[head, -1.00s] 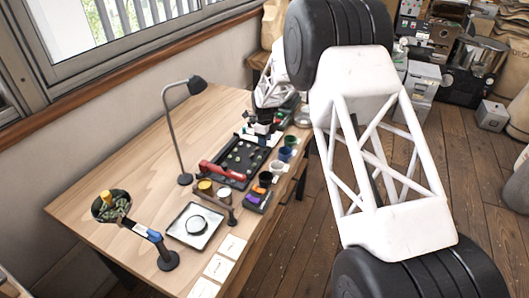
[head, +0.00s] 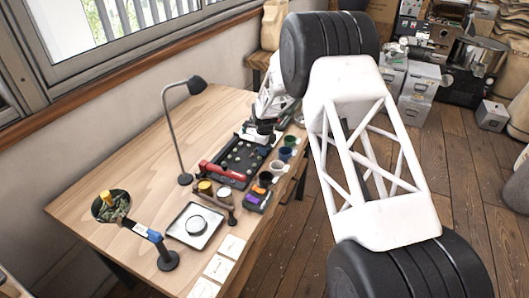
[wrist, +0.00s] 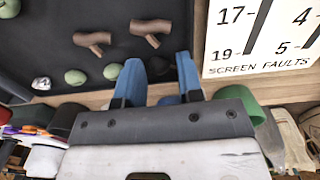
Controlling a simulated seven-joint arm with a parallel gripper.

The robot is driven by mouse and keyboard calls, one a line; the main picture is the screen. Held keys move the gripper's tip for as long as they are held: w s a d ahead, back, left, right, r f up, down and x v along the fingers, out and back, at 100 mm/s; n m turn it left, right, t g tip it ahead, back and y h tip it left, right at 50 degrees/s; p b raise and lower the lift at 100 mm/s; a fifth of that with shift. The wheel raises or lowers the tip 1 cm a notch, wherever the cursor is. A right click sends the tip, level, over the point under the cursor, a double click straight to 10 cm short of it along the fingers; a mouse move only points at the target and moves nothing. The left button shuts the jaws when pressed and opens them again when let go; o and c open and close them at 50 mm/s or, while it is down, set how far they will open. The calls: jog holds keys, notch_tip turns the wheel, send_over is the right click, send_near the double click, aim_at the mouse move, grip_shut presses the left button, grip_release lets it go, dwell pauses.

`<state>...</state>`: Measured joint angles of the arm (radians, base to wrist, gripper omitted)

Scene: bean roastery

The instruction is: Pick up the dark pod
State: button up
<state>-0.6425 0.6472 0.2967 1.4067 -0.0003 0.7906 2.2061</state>
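My gripper (wrist: 158,66) has two blue fingers, spread apart over the black tray (wrist: 105,18) in the wrist view. A faint dark shape (wrist: 159,69) shows between the fingertips, hard to make out against the black tray; it may be the dark pod. I cannot tell whether the fingers touch it. Green beans (wrist: 75,77) and two brown twig-like pieces (wrist: 150,28) lie on the tray ahead and to the left. In the head view the tray (head: 222,176) lies on the wooden table, with the end of my arm above its far right part.
A white card reading "SCREEN FAULTS" (wrist: 262,40) is right of the fingers. Several cups (head: 278,166) line the tray's right side. A red-handled tool (head: 222,172) lies across its near end. A lamp (head: 184,130) stands to the left, where bare table (head: 130,180) is free.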

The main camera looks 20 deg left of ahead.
dwell(0.4)
grip_shut()
dwell(0.4)
notch_tip(320, 180, up, 10)
dwell(0.6)
jog(key=shift+d, duration=0.15)
dwell(0.4)
jog(key=d, duration=0.9)
jog(key=shift+w+d+r, duration=0.15)
jog(key=shift+w+r, duration=0.05)
